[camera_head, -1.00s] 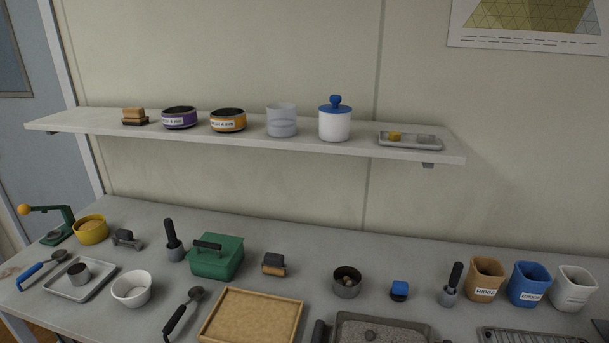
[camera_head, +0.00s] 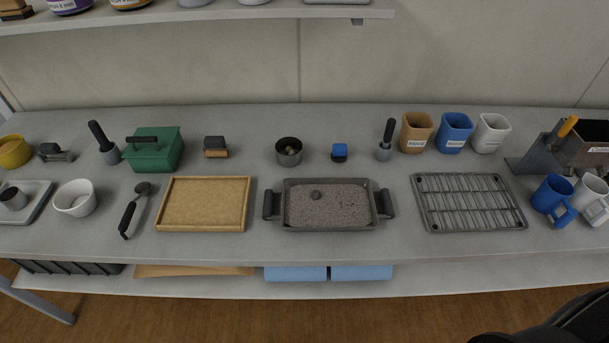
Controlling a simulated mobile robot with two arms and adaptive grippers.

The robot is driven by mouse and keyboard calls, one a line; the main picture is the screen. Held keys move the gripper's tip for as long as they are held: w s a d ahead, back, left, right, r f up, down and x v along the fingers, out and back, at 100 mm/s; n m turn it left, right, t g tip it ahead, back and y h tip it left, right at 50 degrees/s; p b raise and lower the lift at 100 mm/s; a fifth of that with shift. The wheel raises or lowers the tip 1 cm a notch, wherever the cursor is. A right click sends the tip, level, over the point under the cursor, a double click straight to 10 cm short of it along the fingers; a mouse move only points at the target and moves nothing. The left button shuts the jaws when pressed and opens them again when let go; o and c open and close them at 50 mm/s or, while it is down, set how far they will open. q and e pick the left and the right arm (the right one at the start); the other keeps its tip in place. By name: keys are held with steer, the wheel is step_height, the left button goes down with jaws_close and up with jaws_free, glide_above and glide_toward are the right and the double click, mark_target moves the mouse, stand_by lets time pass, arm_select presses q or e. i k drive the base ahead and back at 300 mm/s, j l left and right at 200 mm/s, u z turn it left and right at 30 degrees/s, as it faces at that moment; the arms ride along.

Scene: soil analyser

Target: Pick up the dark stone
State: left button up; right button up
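A small dark stone (camera_head: 316,195) lies on the grey, grainy soil in a dark tray with two side handles (camera_head: 328,226), in the middle of the bench. It sits toward the back left of the soil. Nothing covers it. Neither of my grippers shows in the head view. A dark rounded part at the bottom right corner looks like part of my own body.
A wooden tray (camera_head: 204,229) stands left of the soil tray and a wire rack (camera_head: 470,228) right of it. A metal cup (camera_head: 289,152) and a blue-topped block (camera_head: 339,152) stand behind. Bare bench (camera_head: 400,240) lies in front.

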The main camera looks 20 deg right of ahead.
mark_target(316, 195)
steer(key=l+u, duration=0.1)
steer(key=l, duration=0.8)
steer(key=k+l+u, duration=0.1)
steer(key=l, duration=0.75)
steer(key=k, duration=0.05)
